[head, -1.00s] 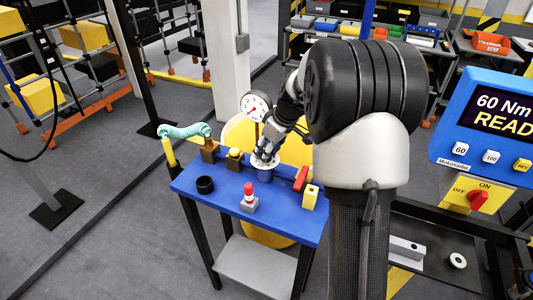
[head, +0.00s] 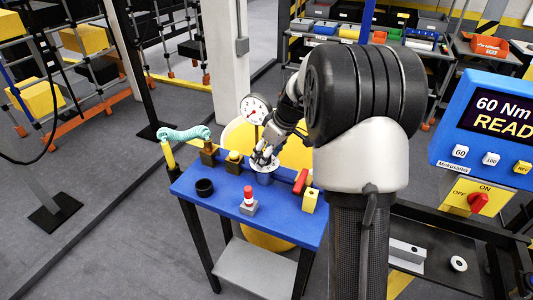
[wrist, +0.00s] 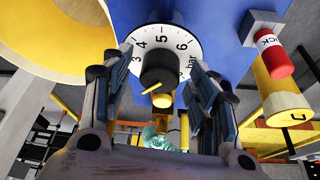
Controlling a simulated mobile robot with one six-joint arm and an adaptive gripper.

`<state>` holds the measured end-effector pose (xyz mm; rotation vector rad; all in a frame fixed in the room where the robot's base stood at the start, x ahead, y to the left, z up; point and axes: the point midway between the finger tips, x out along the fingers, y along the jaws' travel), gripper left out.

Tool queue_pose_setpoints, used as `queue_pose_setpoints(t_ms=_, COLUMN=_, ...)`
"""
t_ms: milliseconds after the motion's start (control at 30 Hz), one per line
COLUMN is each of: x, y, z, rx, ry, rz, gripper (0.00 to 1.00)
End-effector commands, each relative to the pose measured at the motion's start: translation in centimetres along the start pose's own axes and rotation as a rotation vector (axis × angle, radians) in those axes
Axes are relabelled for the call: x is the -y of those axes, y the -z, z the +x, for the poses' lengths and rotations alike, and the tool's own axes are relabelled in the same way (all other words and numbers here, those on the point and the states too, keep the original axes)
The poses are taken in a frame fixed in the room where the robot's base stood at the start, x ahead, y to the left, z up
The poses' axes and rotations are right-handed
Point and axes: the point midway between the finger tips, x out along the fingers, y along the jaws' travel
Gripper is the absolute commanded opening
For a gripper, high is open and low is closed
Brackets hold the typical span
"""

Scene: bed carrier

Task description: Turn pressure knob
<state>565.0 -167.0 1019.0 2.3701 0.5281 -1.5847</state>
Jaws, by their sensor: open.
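The pressure knob (wrist: 159,72) is black with a yellow pointer line. It sits at the centre of a white dial (wrist: 139,42) with black numbers and "bar" at its right. The pointer angles across the knob's lower side. My gripper (wrist: 160,66) is open, with one finger on each side of the knob; I cannot tell whether they touch it. In the head view my gripper (head: 265,158) is over the dial on the blue table (head: 225,212) and hides the knob. A round white gauge (head: 256,109) with a red needle stands behind it.
A coiled teal hose (head: 184,132) is at the left. A blue display panel (head: 490,120) is at the right.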

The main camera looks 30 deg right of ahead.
Motion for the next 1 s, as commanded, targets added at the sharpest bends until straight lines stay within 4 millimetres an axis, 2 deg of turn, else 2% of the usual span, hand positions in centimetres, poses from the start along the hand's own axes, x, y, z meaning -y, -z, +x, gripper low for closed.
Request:
queue_pose_setpoints(t_ms=167, x=0.0, y=0.0, z=-0.1, rx=-0.001, ry=-0.001, rz=0.000, gripper=0.54)
queue_pose_setpoints(t_ms=267, x=-0.1, y=0.1, z=-0.9, rx=-0.002, ry=-0.002, rz=0.000, gripper=0.54)
queue_pose_setpoints(t_ms=367, x=-0.1, y=0.1, z=-2.5, rx=-0.003, ry=-0.004, rz=0.000, gripper=0.54)
queue_pose_setpoints(t_ms=700, x=-0.1, y=0.0, z=-9.5, rx=-0.002, ry=-0.004, rz=-0.001, gripper=0.54)
queue_pose_setpoints(t_ms=833, x=-0.1, y=0.0, z=-11.1, rx=-0.002, ry=-0.002, rz=0.001, gripper=0.54)
queue_pose_setpoints(t_ms=1000, x=0.0, y=0.0, z=-12.0, rx=0.000, ry=0.000, rz=0.001, gripper=0.54)
